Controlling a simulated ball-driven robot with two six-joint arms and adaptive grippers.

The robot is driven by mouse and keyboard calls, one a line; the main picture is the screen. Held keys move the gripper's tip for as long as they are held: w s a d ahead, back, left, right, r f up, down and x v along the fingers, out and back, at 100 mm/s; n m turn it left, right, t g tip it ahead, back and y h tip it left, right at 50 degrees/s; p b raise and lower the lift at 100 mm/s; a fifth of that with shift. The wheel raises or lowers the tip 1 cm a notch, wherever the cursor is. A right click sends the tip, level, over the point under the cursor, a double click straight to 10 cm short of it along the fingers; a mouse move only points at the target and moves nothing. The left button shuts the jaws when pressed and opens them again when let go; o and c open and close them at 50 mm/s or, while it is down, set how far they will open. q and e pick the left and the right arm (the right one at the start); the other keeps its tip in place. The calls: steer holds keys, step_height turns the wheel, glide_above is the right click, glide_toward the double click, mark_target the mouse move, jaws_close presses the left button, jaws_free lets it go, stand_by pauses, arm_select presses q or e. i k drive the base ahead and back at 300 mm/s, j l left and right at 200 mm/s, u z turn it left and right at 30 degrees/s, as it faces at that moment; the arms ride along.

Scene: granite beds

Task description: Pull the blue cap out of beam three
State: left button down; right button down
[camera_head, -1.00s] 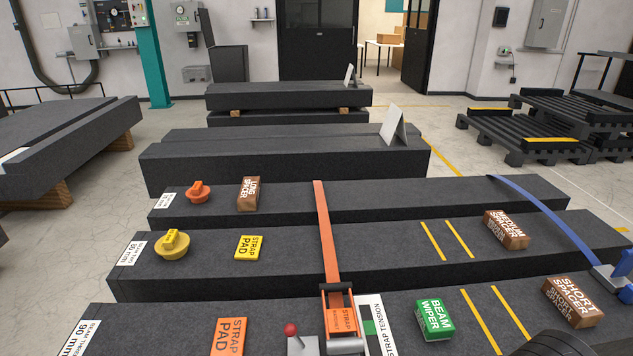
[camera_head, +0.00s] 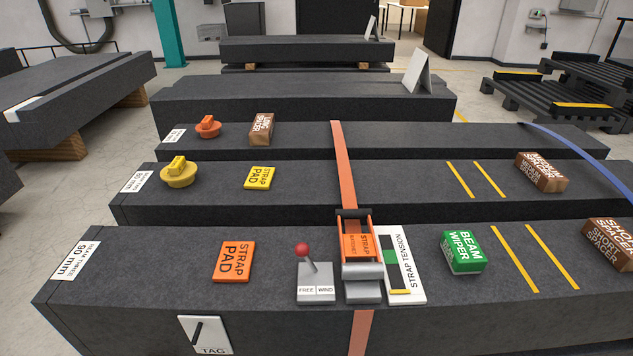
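Beam three (camera_head: 150,290) is the nearest dark granite beam, with a label (camera_head: 80,260) reading "90 mm" at its left end. No blue cap shows in this view. A yellow cap (camera_head: 179,175) stands on the second beam and an orange cap (camera_head: 208,127) on the beam behind it. An orange strap pad (camera_head: 234,262), a red-knobbed lever box (camera_head: 316,285), an orange ratchet (camera_head: 360,250), a strap tension card (camera_head: 405,275) and a green beam wiper (camera_head: 463,252) are on beam three. A white tag (camera_head: 205,335) is on its front face. Neither gripper is in view.
An orange strap (camera_head: 343,165) crosses the beams into the ratchet. A blue strap (camera_head: 585,160) runs at the right. A yellow strap pad (camera_head: 260,178) and brown spacers (camera_head: 541,172) lie on the beams. Dark pallets (camera_head: 560,100) stand far right. Floor shows at the left (camera_head: 60,210).

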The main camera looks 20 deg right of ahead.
mark_target(140, 261)
steer(key=i+j, duration=0.15)
steer(key=j, duration=0.25)
steer(key=i+j, duration=0.1)
steer(key=j, duration=0.3)
steer(key=i+j, duration=0.15)
steer(key=j, duration=0.25)
steer(key=i+j, duration=0.15)
steer(key=j, duration=0.25)
steer(key=i+j, duration=0.1)
steer(key=j, duration=0.3)
steer(key=j+z, duration=0.55)
steer(key=j, duration=0.15)
steer(key=z, duration=2.1)
steer(key=u, duration=1.4)
